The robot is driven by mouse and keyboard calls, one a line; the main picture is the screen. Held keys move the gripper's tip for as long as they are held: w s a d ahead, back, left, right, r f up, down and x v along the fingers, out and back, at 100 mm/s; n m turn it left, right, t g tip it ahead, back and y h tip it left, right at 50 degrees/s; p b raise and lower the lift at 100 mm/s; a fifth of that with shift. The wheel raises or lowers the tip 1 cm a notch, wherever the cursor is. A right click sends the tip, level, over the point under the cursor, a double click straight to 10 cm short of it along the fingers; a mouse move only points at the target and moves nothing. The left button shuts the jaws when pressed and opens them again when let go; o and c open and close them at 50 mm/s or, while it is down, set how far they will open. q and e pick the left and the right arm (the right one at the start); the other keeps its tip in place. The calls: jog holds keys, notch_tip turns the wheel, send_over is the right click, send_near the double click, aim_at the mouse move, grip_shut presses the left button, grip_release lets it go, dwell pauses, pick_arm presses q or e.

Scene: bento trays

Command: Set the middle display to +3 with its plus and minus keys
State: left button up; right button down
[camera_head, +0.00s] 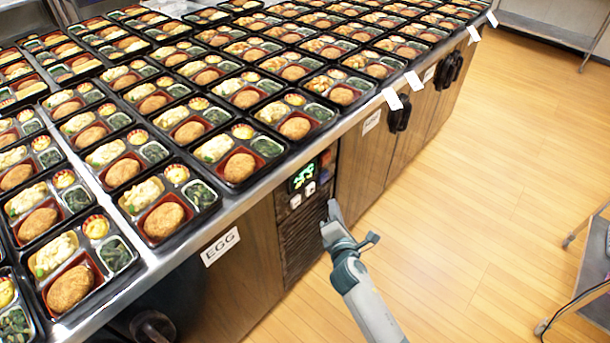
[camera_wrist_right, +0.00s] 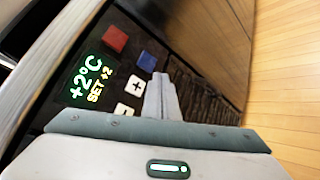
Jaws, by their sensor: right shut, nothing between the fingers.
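The display (camera_wrist_right: 88,80) in the wrist view glows green and reads "+2°C" with "SET +2" in yellow below. It also shows small in the head view (camera_head: 302,176), on the dark cabinet-front panel. The white plus key (camera_wrist_right: 137,85) and minus key (camera_wrist_right: 123,110) sit beside it; they also show in the head view as the plus key (camera_head: 310,188) and minus key (camera_head: 295,201). My right gripper (camera_head: 333,206) is shut and empty in front of the panel. Its fingertips (camera_wrist_right: 158,78) appear just right of the plus key; contact cannot be told. My left gripper is not in view.
A red button (camera_wrist_right: 115,38) and a blue button (camera_wrist_right: 147,61) sit near the keys. Several bento trays cover the counter above, whose metal edge (camera_head: 255,190) overhangs the panel. An "EGG" label (camera_head: 220,246) and black handles (camera_head: 399,113) are on the cabinet fronts.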

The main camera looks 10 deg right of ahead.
aim_at(310, 189)
pick_arm(q)
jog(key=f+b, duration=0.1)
jog(key=b, duration=0.3)
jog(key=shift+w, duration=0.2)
pick_arm(e)
jog(key=s+m, duration=0.1)
jog(key=m, duration=0.5)
jog(key=s+d+m, duration=0.1)
jog(key=m, duration=0.5)
jog(key=s+d+m, duration=0.1)
jog(key=m, duration=0.5)
jog(key=shift+d+r+m+g, duration=0.1)
jog(key=shift+d+m+g, duration=0.1)
jog(key=shift+m+g, duration=0.2)
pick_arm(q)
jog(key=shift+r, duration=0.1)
pick_arm(e)
jog(key=shift+w+a, duration=0.1)
